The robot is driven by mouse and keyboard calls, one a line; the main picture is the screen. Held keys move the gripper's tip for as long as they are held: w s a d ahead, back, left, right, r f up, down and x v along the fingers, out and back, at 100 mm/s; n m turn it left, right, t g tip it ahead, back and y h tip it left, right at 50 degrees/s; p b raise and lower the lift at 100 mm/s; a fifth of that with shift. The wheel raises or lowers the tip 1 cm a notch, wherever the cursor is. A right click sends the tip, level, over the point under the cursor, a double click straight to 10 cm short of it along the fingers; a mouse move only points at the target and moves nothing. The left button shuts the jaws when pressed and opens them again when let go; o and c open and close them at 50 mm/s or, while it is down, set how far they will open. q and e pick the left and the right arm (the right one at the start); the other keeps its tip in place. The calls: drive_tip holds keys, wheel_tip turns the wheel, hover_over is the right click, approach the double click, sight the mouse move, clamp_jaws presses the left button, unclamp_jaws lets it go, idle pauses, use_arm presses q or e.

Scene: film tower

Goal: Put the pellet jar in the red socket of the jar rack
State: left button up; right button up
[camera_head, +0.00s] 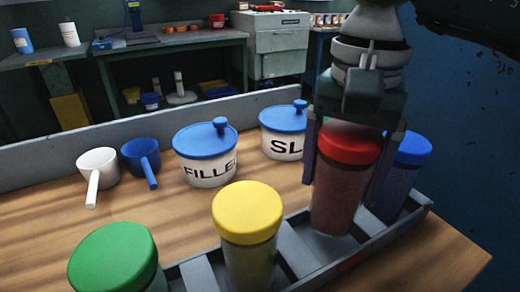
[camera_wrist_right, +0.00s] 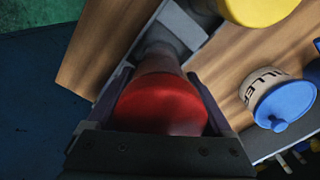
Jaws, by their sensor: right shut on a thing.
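My right gripper (camera_head: 340,195) is shut on a jar with a red lid (camera_head: 350,142) and dark reddish contents, taken to be the pellet jar. The jar is upright, its lower end at a compartment of the grey jar rack (camera_head: 297,250); I cannot tell whether it rests on the bottom. A small reddish mark shows on the rack's front below it. In the right wrist view, the red lid (camera_wrist_right: 160,105) sits between the fingers, with part of the rack (camera_wrist_right: 180,25) beyond. My left gripper is not in view.
Jars with green (camera_head: 112,258), yellow (camera_head: 247,212) and blue (camera_head: 408,149) lids stand along the rack, the blue one close beside my right finger. Two blue-lidded tubs (camera_head: 206,150) (camera_head: 284,128) and white and blue scoops (camera_head: 98,165) (camera_head: 141,158) stand behind.

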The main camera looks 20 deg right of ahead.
sight(352, 131)
drive_tip(key=shift+f+b, duration=0.3)
drive_tip(key=shift+f, duration=2.05)
drive_tip(key=o, duration=1.5)
wheel_tip(352, 131, up, 12)
drive_tip(key=shift+d+r+p, duration=0.1)
drive_tip(key=shift+r+p, duration=0.05)
drive_tip(key=shift+p, duration=0.15)
